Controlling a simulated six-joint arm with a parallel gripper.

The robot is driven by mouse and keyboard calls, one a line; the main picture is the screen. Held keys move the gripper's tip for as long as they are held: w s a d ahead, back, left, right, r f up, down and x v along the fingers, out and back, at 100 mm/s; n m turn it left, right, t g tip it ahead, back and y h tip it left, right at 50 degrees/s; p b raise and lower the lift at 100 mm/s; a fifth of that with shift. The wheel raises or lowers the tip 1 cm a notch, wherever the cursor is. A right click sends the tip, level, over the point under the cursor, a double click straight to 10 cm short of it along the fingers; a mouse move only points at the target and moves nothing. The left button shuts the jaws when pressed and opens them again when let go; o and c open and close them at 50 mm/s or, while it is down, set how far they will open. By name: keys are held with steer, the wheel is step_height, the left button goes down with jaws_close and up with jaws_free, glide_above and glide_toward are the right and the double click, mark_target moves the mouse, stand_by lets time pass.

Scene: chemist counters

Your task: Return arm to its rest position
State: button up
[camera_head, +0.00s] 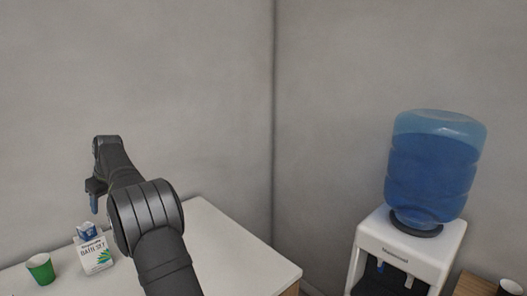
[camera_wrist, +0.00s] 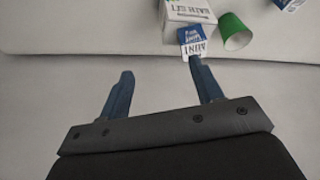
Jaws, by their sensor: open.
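My arm reaches up over the white counter (camera_head: 220,255) at the left in the head view. My gripper (camera_wrist: 160,80) shows in the wrist view with its two blue fingers spread apart and nothing between them. In the head view one blue fingertip (camera_head: 95,204) hangs down, above the counter items. The other finger is hidden there.
A green cup (camera_head: 40,268), a white box (camera_head: 95,256) and a small blue-and-white box (camera_head: 87,231) stand on the counter below my gripper. A water dispenser (camera_head: 405,246) with a blue bottle (camera_head: 432,168) stands at the right. Grey walls meet behind.

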steer(key=s+d+f+m, duration=0.1)
steer(key=s+d+f, duration=0.1)
steer(key=d+f, duration=0.35)
steer(key=s+d+f+m+t+h, duration=0.1)
steer(key=s+d+f+m, duration=0.1)
steer(key=d, duration=0.6)
steer(key=s+d+f+m, duration=0.1)
steer(key=s+d+f, duration=0.1)
steer(key=d+f, duration=0.3)
steer(key=shift+s+a+f, duration=0.25)
steer(key=shift+a+f, duration=0.3)
steer(key=shift+a, duration=0.35)
steer(key=shift+s+a+f, duration=0.25)
steer(key=shift+a+f, duration=0.3)
steer(key=shift+a, duration=0.3)
steer(key=shift+o, duration=0.2)
